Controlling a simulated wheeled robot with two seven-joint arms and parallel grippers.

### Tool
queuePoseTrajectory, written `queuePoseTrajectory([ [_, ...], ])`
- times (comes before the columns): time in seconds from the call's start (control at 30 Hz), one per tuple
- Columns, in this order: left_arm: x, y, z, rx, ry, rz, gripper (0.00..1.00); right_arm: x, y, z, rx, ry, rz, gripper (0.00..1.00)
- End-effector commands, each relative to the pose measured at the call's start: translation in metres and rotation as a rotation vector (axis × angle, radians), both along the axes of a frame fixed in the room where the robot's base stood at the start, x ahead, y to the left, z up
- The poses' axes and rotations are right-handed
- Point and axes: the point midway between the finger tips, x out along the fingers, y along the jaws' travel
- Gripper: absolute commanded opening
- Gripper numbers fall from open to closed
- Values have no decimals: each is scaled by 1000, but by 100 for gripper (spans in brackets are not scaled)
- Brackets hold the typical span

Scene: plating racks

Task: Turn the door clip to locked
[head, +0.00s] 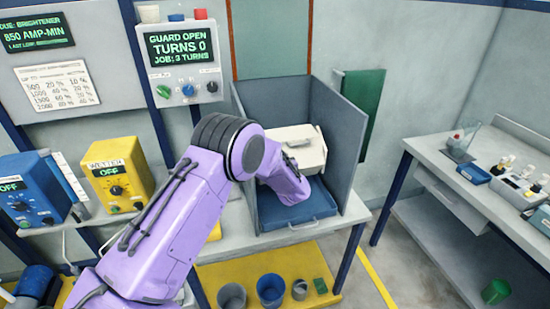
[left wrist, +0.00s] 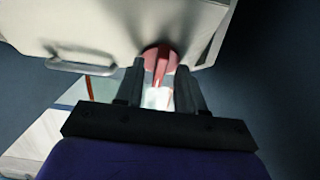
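The door clip (left wrist: 163,55) is red, with a round base and a narrow lever pointing toward me, on the face of a cream-white box (left wrist: 110,22). In the head view the white box (head: 293,137) sits inside a grey open booth; the clip is hidden there behind my arm. My left gripper (left wrist: 160,78) is open, its two black fingers on either side of the clip's lever, with a gap visible between them. I cannot tell whether either finger touches the lever. My right gripper is in neither view.
A metal bar handle (left wrist: 80,64) is on the box left of the clip. Grey booth walls (head: 340,135) stand close around my arm, above a blue tray (head: 297,211). A panel (head: 183,60) reads "GUARD OPEN, TURNS 0". A side bench (head: 430,150) stands at the right.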

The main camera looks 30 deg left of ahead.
Motion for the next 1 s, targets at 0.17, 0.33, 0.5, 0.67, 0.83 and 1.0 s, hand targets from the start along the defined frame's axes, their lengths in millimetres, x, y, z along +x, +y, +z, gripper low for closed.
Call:
queuePoseTrajectory([
  [0.17,-6,-9,0,-1,-2,-1,38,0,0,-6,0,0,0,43],
  [0.33,-31,-38,3,1,-2,-4,38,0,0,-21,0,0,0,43],
  [0.5,-56,-65,9,0,-1,-3,38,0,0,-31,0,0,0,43],
  [0.67,-67,-78,12,1,1,-1,38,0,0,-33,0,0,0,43],
  [0.83,-69,-79,14,0,1,0,38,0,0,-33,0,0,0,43],
  [1.0,-68,-79,14,-1,1,0,38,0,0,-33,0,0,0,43],
])
